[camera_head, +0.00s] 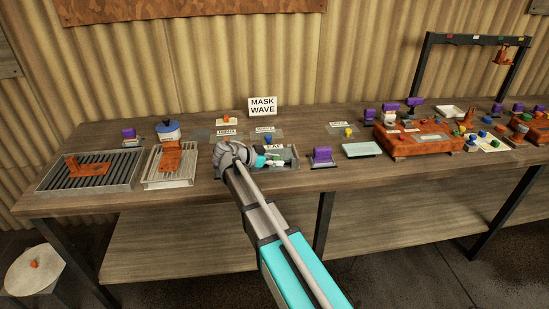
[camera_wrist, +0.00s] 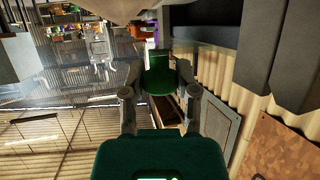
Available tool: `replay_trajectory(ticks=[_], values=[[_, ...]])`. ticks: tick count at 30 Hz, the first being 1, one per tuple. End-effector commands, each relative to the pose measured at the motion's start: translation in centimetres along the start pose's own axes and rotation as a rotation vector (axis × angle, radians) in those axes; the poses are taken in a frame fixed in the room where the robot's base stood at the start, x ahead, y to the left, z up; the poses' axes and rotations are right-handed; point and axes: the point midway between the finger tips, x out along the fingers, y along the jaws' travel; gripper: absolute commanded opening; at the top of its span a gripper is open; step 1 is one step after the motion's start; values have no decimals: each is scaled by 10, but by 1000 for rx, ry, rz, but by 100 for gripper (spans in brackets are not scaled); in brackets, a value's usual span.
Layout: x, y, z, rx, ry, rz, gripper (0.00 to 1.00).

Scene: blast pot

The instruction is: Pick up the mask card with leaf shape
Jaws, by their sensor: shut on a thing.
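In the head view my gripper (camera_head: 266,161) is over the middle of the bench, at a shallow grey tray (camera_head: 293,163). In the wrist view its two fingers are shut on a green knob (camera_wrist: 160,80), which I take to be the leaf mask card's handle. A bit of green (camera_head: 278,157) shows beside the fingertips in the head view. The card's plate and leaf cut-out cannot be made out. A small label at the tray is partly hidden by my arm. Whether the card is lifted or still resting in the tray cannot be told.
A sign (camera_head: 263,105) reads "MASK WAVE". Cards with orange (camera_head: 226,118) and yellow (camera_head: 348,132) knobs lie nearby. Slatted trays (camera_head: 120,170) stand left; a purple-handled block (camera_head: 321,155), a pale tray (camera_head: 361,149) and a rusty box (camera_head: 425,138) stand right.

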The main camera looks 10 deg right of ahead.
Motion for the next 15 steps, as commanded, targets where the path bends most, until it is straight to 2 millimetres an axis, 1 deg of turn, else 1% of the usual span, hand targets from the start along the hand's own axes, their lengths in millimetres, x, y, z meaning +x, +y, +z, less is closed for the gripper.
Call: replay_trajectory(ticks=[8,15], values=[[-1,0,-3,0,0,0,0],[-6,0,-14,0,0,0,0]])
